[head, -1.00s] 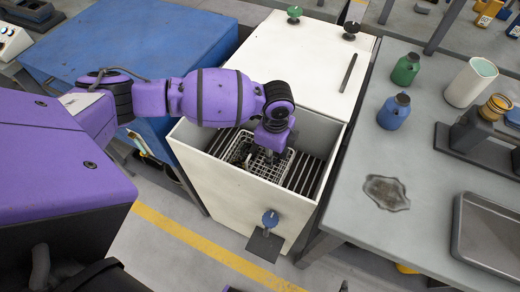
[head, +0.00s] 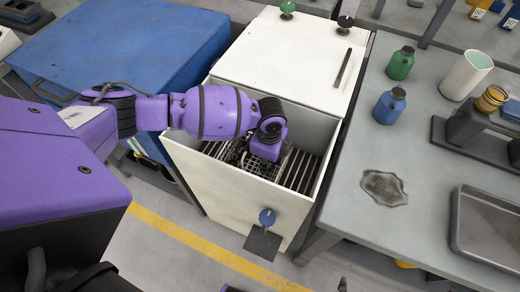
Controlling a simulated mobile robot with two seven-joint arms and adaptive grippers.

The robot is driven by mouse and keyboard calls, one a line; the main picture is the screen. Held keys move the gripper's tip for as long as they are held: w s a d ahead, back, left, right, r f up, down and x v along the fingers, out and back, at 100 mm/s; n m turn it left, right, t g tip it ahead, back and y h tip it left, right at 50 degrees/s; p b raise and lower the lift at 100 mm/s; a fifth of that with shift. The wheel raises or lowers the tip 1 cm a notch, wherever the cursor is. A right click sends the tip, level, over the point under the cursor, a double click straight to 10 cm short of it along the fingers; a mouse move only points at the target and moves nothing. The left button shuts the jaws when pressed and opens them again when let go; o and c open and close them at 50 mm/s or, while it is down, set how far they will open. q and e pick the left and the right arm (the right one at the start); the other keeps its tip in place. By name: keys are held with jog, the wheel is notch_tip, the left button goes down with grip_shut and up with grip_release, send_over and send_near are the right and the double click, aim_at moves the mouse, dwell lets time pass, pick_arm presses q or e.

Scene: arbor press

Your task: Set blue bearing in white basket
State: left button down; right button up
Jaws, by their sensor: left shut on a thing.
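The white basket (head: 283,165) is a grid-walled crate. It sits inside the open front well of a white cabinet (head: 220,172), on dark slats. My left gripper (head: 257,166) reaches down into this well at the basket. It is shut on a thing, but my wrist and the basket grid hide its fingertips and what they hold. I cannot make out a blue bearing for certain in this view. My right gripper is not in view.
A grey table (head: 410,150) at right carries a blue bottle (head: 389,107), green bottle (head: 400,64), white cup (head: 466,76) and metal tray (head: 488,234). A blue cabinet (head: 130,45) stands left.

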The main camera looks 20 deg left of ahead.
pick_arm(q)
jog(key=shift+f, duration=0.25)
jog(key=c, duration=1.4)
grip_release()
jog(key=shift+w+r, duration=0.1)
jog(key=shift+r, duration=0.3)
jog(key=shift+r+p, duration=0.7)
jog(key=shift+r, duration=5.55)
